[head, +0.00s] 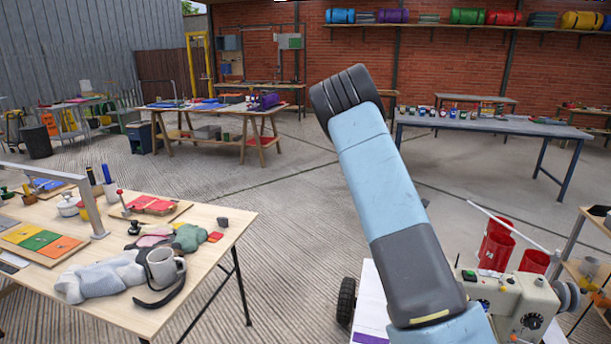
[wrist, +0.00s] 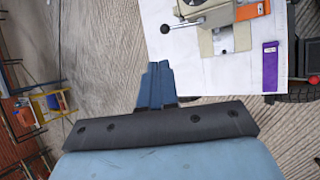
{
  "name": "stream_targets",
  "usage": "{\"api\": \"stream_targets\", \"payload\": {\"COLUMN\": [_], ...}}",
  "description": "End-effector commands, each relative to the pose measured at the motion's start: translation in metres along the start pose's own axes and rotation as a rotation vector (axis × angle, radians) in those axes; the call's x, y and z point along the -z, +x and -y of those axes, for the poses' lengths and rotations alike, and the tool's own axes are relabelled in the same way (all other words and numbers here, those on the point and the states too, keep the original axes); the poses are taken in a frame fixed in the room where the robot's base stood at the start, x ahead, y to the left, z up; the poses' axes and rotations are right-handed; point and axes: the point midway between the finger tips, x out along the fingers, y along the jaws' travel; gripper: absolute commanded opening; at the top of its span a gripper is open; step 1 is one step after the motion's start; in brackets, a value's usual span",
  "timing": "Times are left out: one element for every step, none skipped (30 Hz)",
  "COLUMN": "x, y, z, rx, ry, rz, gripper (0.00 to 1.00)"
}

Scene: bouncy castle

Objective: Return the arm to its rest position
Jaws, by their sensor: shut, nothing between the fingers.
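My arm (head: 380,185) rises from the bottom right of the head view and leans up to the left, ending there in a dark ribbed joint. My gripper does not show in the head view. In the wrist view my gripper (wrist: 158,72) shows its blue fingers pressed together with nothing between them. The fingers are above ribbed grey floor, left of a white table top (wrist: 210,70), and look apart from it.
A cream machine (head: 515,305) and red cups (head: 497,245) are right of my arm. Further tables stand behind. Open floor (head: 290,215) lies between.

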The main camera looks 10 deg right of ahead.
Motion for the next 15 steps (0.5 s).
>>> {"api": "stream_targets", "payload": {"x": [-0.002, -0.004, -0.006, -0.007, -0.009, -0.012, -0.014, -0.016, -0.019, -0.021, -0.022, -0.025, -0.027, -0.029, -0.032], "y": [-0.007, -0.011, -0.019, -0.025, -0.032, -0.041, -0.048, -0.056, -0.065, -0.073, -0.080, -0.090, -0.098, -0.105, -0.115], "z": [0.000, 0.001, 0.003, 0.004, 0.005, 0.007, 0.010, 0.011, 0.014, 0.016, 0.018, 0.021, 0.023, 0.025, 0.028], "rx": [0.004, 0.009, 0.016, 0.023, 0.030, 0.041, 0.049, 0.057, 0.068, 0.076, 0.084, 0.094, 0.103, 0.111, 0.121], "ry": [0.022, 0.038, 0.064, 0.086, 0.108, 0.141, 0.165, 0.188, 0.219, 0.242, 0.265, 0.294, 0.316, 0.336, 0.365], "rz": [-0.012, -0.020, -0.032, -0.043, -0.055, -0.070, -0.082, -0.094, -0.109, -0.121, -0.133, -0.148, -0.160, -0.171, -0.186], "gripper": [0.00, 0.00, 0.00, 0.00, 0.00, 0.00, 0.00, 0.00, 0.00, 0.00, 0.00, 0.00, 0.00, 0.00, 0.00]}}
